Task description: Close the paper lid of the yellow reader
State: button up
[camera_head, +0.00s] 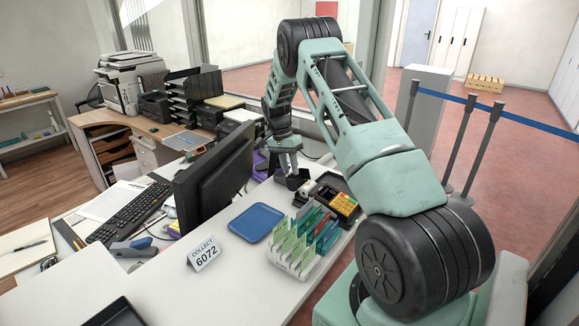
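The yellow reader (344,204) lies on the white counter right of centre, a dark device with a yellow face. Just left of it are a small white roll-like piece (306,188) and a dark, raised piece (292,181). I cannot tell for sure which dark part is the paper lid. My gripper (289,170) points down at the dark piece, to the upper left of the reader. Its fingertips are small and partly merge with the dark piece, so contact and finger gap are unclear.
A card rack (305,240) with green and red cards stands in front of the reader. A blue tray (257,222) lies to the left, with a monitor (215,175) beyond it. A sign reading 6072 (204,253) stands nearer. The counter's near left is mostly clear.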

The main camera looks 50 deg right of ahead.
grip_shut()
